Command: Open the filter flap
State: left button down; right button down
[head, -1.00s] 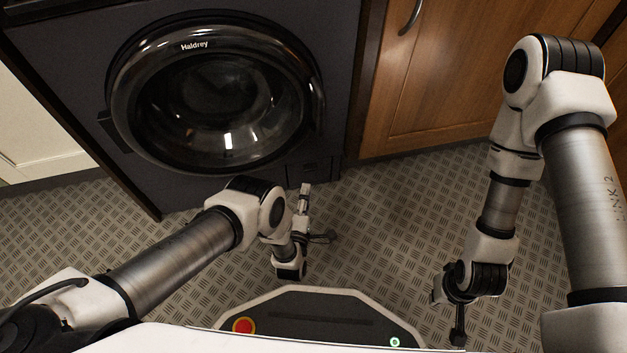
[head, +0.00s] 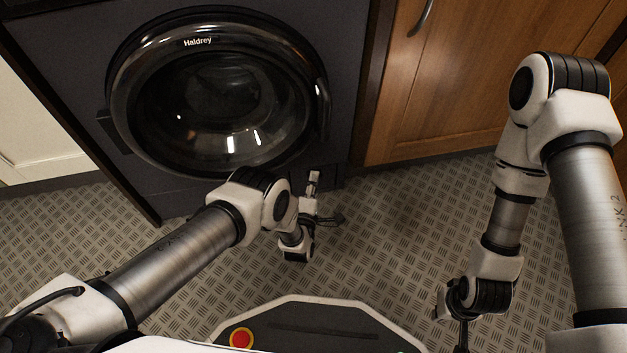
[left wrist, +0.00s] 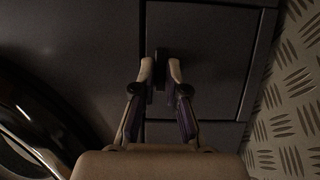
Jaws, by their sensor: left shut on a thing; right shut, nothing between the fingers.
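The filter flap (left wrist: 205,65) is a dark panel low on the front of the dark washing machine (head: 55,70). In the left wrist view it fills the middle, with thin seams around it. My left gripper (left wrist: 161,75) is shut on a small dark tab near one edge of the flap. In the head view my left gripper (head: 314,178) is at the machine's lower right, below the round door, and hides part of that area. I cannot tell whether the flap is flush or slightly swung out. My right gripper (head: 462,335) is shut and empty, low over the floor, far from the flap.
The glossy round door (head: 220,100) is closed above my left forearm. A wooden cabinet (head: 450,80) stands to the right of the machine. The patterned metal floor (head: 400,230) is clear between my arms.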

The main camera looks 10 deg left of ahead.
pick_arm(q)
jog(key=s+d+f, duration=0.1)
jog(key=s+f, duration=0.3)
jog(key=s, duration=0.1)
jog(key=shift+s+d+f+b, duration=0.2)
jog(key=shift+s+b, duration=0.05)
jog(key=shift+b, duration=0.05)
dwell(0.5)
jog(key=shift+w, duration=0.1)
jog(key=c, duration=1.2)
grip_release()
jog(key=shift+f, duration=0.15)
jog(key=shift+w, duration=0.1)
